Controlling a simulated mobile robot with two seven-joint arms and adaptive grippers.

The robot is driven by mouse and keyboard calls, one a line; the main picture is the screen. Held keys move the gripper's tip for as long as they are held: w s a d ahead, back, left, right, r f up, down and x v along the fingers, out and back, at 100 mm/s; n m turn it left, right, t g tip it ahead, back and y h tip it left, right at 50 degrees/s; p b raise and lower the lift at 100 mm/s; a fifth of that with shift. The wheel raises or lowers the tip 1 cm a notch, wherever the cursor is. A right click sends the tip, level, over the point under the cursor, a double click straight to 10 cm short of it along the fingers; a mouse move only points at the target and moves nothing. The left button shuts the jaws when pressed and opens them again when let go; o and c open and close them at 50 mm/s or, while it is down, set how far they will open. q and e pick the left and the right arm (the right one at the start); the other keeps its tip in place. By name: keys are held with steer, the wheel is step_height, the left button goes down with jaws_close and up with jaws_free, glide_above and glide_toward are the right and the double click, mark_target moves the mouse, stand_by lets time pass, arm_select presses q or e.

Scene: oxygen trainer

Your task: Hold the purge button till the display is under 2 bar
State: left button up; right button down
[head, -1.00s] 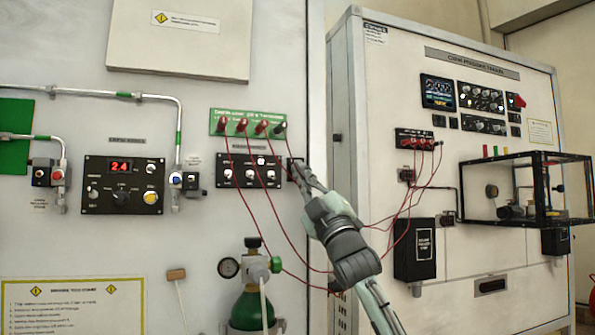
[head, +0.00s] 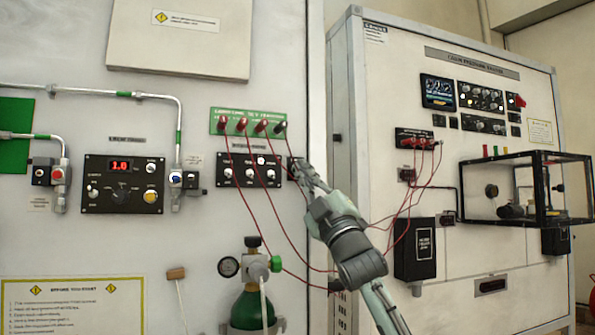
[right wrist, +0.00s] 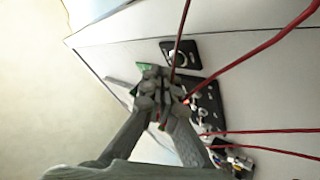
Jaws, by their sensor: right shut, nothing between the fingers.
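The red digital display (head: 121,166) is on the black panel at left in the head view. It reads about 1, with the digit after the point blurred. My right gripper (head: 299,168) is shut and empty, its tips by a small dark plate (head: 292,164) at the right end of the switch panel. I take this plate for the purge button's, but its label is unreadable. In the right wrist view a dark square plate with a round part (right wrist: 181,57) shows just beyond my gripper (right wrist: 152,76). I cannot tell whether the tips touch it. My left gripper is out of view.
Red cables (head: 284,205) hang from the green terminal strip (head: 247,123), close to my right gripper. The black switch panel (head: 249,184) is left of it. A green gas cylinder (head: 253,310) stands below. A second cabinet (head: 470,215) is at right.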

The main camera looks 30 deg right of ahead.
steer(key=shift+s, duration=0.1)
steer(key=shift+s+a+b, duration=0.1)
steer(key=shift+s+a, duration=0.1)
steer(key=shift+s, duration=0.6)
steer(key=shift+s+a+b, duration=0.1)
steer(key=shift+s+a, duration=0.1)
steer(key=shift+s, duration=0.55)
steer(key=shift+s+a+b, duration=0.1)
steer(key=shift+s+a, duration=0.1)
steer(key=shift+s, duration=0.6)
